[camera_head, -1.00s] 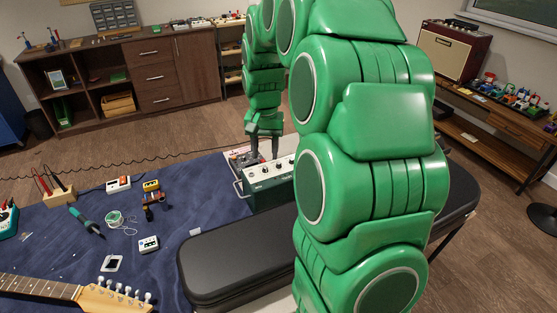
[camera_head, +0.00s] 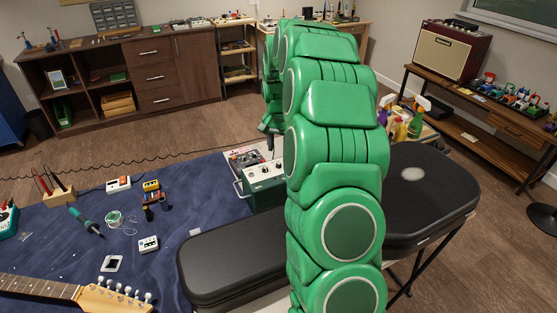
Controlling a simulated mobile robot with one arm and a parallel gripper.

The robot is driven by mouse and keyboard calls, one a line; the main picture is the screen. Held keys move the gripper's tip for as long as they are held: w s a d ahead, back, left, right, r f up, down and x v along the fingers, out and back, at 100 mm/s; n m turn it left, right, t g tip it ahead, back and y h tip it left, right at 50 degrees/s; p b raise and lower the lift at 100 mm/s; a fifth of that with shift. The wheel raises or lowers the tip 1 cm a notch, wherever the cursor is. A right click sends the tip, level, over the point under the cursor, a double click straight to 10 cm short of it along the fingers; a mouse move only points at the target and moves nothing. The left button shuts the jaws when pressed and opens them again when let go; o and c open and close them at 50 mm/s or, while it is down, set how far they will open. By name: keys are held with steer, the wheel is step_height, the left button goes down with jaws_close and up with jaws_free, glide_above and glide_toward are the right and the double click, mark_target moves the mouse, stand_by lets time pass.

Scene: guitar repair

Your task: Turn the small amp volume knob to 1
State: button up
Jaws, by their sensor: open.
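The small amp (camera_head: 262,184) is a dark green box with a pale top panel and a row of small knobs (camera_head: 266,170), beside a tray of gear on the far right part of the blue-covered table. Which knob is the volume, and its setting, are too small to read. My gripper (camera_head: 271,150) is just above and behind the panel, mostly hidden by my green arm. One dark finger shows, pointing down. It is open, and I see nothing held in it. Whether it touches a knob cannot be told. The amp's right end is hidden by my arm.
A black guitar case (camera_head: 225,262) lies in front of the amp, under my arm. A multi-effect unit (camera_head: 246,158) is behind the amp. A guitar (camera_head: 60,292), a soldering iron (camera_head: 90,224) and small pedals (camera_head: 149,244) lie to the left. A larger amp (camera_head: 448,50) stands far right.

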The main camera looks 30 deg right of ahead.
mark_target(278, 163)
steer(key=shift+f, duration=3.1)
jaws_close()
